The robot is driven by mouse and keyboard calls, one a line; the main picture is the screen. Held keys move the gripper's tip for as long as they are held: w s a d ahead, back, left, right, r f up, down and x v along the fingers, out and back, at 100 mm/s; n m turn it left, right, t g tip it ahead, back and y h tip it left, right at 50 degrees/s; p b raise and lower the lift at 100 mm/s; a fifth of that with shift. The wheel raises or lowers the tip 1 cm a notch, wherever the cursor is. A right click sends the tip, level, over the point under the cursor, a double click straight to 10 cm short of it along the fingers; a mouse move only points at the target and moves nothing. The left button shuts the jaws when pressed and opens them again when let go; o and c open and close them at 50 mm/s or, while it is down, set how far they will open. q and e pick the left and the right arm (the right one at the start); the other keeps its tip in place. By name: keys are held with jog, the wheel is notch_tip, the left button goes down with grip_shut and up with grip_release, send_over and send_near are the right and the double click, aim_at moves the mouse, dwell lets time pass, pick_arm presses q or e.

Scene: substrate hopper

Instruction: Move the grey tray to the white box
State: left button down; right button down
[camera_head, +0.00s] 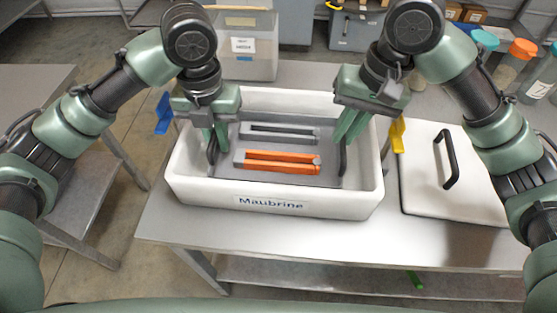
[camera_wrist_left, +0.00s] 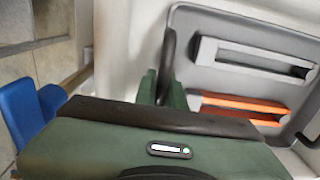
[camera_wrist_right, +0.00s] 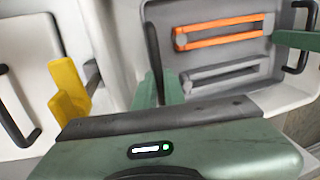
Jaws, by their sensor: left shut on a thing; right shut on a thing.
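The grey tray (camera_head: 325,134) is inside the white box (camera_head: 190,181), which is labelled "Maubrine" and stands on a steel table. The tray carries a grey slotted bar (camera_head: 280,132) and an orange slotted bar (camera_head: 281,163). It has a black handle at each end. My left gripper (camera_head: 217,148) is shut on the tray's left handle (camera_wrist_left: 168,65). My right gripper (camera_head: 346,138) is shut on the tray's right handle (camera_wrist_right: 154,50). Both grippers reach down inside the box walls. I cannot tell whether the tray touches the box floor.
A white lid (camera_head: 420,183) with a black handle lies right of the box. A blue latch (camera_head: 164,114) and a yellow latch (camera_head: 397,134) stick out at the box's sides. A translucent bin (camera_head: 246,62) stands behind. Bottles with coloured caps (camera_head: 518,60) stand at the back right.

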pick_arm(q)
jog(key=shift+a+f+b, duration=0.2)
jog(key=shift+f+b, duration=0.1)
jog(key=shift+f, duration=0.3)
pick_arm(e)
jog(key=shift+d+f, duration=0.25)
jog(key=shift+f, duration=0.4)
pick_arm(q)
jog(key=c, duration=1.5)
grip_release()
jog(key=shift+r+p, duration=0.25)
jog(key=shift+p, duration=0.05)
pick_arm(e)
jog(key=c, duration=1.5)
grip_release()
jog(key=shift+r, duration=0.3)
pick_arm(q)
jog(key=shift+d, duration=0.1)
pick_arm(e)
jog(key=shift+a, duration=0.1)
pick_arm(q)
jog(key=shift+r, duration=0.1)
